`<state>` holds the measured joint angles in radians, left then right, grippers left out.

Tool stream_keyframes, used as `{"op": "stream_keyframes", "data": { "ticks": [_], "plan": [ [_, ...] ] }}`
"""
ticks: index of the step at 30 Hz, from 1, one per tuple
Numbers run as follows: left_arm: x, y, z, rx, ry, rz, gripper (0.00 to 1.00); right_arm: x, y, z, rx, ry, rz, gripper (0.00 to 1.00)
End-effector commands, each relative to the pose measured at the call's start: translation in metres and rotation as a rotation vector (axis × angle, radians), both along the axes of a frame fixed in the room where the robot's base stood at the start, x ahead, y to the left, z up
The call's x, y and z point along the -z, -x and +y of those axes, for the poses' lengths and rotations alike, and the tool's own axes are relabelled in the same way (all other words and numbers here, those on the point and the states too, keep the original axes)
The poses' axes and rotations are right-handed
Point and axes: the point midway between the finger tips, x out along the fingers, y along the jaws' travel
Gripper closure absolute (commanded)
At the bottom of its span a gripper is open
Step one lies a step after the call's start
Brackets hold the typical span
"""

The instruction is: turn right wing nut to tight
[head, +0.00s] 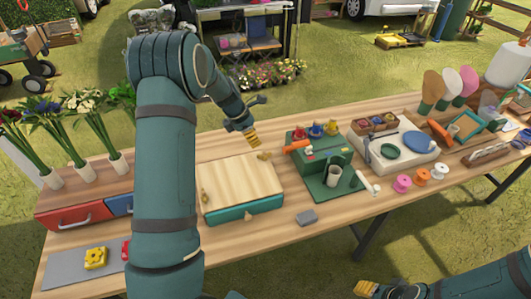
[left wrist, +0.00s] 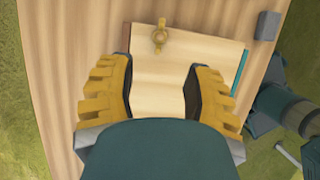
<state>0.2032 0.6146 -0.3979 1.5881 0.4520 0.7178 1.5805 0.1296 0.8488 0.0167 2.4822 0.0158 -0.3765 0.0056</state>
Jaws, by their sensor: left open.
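The flower press has a pale wooden board (head: 240,185) over a teal base (head: 250,208). The right wing nut (head: 264,155) is brass-coloured and sits at the board's far right edge; it also shows in the left wrist view (left wrist: 160,36), near the top. Another wing nut (head: 204,196) is at the board's left edge. My left gripper (head: 253,140) is open and empty above the far side of the board, close to the right wing nut but apart from it. In the left wrist view its yellow fingers (left wrist: 156,95) are spread wide below the nut. My right gripper (head: 380,290) is partly cut off at the bottom edge.
A grey block (head: 306,217) lies right of the press. A green stand with coloured pots (head: 320,155) is farther right, with spools (head: 403,183) beyond. Red and blue drawers (head: 75,212) and cut flowers (head: 80,125) are at left. The front table edge is mostly clear.

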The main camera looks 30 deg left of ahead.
Motion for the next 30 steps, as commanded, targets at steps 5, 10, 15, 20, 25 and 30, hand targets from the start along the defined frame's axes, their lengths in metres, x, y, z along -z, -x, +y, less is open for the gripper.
{"op": "stream_keyframes", "data": {
  "ticks": [5,10,15,20,25,30],
  "plan": [
    [0.036,-0.01,-0.009,0.003,0.0,0.003,0.5,0.006,0.0,0.0,0.0,0.001,0.0,0.53],
    [0.065,-0.02,-0.018,0.003,0.0,0.001,0.5,0.01,0.001,0.0,-0.002,0.001,0.003,0.53],
    [0.086,-0.027,-0.023,0.002,0.0,0.0,0.5,0.012,0.002,0.001,-0.004,0.0,0.005,0.53],
    [0.095,-0.03,-0.025,0.001,-0.001,-0.001,0.5,0.013,0.002,0.001,-0.004,-0.001,0.006,0.53],
    [0.097,-0.031,-0.026,0.001,-0.001,-0.001,0.5,0.013,0.002,0.001,-0.005,0.0,0.006,0.53],
    [0.097,-0.031,-0.026,0.002,-0.001,0.0,0.51,0.013,0.002,0.001,-0.005,0.0,0.006,0.53]
  ]
}}
